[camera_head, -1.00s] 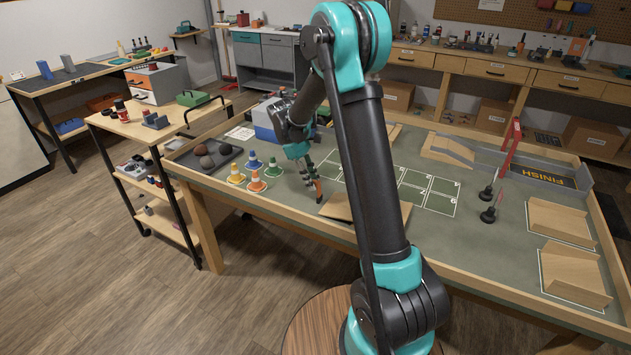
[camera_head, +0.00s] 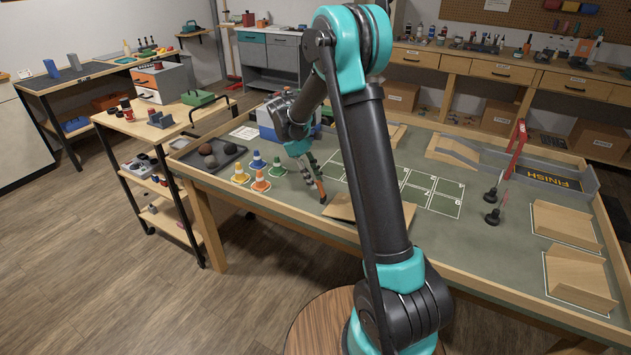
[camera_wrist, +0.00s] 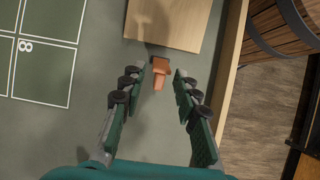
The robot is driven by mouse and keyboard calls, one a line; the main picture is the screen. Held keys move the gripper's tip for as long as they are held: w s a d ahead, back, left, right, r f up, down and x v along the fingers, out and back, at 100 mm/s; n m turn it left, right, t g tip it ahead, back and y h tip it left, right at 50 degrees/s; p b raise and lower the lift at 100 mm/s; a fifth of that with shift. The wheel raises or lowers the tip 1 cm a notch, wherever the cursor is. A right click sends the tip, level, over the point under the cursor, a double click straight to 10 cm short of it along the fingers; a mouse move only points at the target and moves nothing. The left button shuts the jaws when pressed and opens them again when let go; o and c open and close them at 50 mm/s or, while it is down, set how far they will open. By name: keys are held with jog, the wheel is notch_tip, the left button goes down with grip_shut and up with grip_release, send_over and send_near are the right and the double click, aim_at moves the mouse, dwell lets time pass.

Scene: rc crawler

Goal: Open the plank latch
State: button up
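The plank latch, a small orange-brown block with a stem, (camera_wrist: 160,74) shows in the wrist view at the near edge of a pale wooden plank (camera_wrist: 165,22). My gripper (camera_wrist: 159,80) is open, with one dark finger on each side of the latch and visible gaps between. The fingers do not appear to touch it. In the head view, my gripper (camera_head: 312,178) points down over the table beside the plank (camera_head: 341,207), which my arm partly hides. An orange piece, probably the latch, shows at the fingertips there.
The table's raised wooden rim (camera_wrist: 232,70) runs to the right of my gripper in the wrist view. Small cones (camera_head: 260,178) and a dark tray of rocks (camera_head: 207,155) lie left of my gripper. A numbered green grid (camera_head: 430,192) and a finish ramp (camera_head: 550,180) lie to the right.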

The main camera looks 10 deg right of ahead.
jog(key=v, duration=1.1)
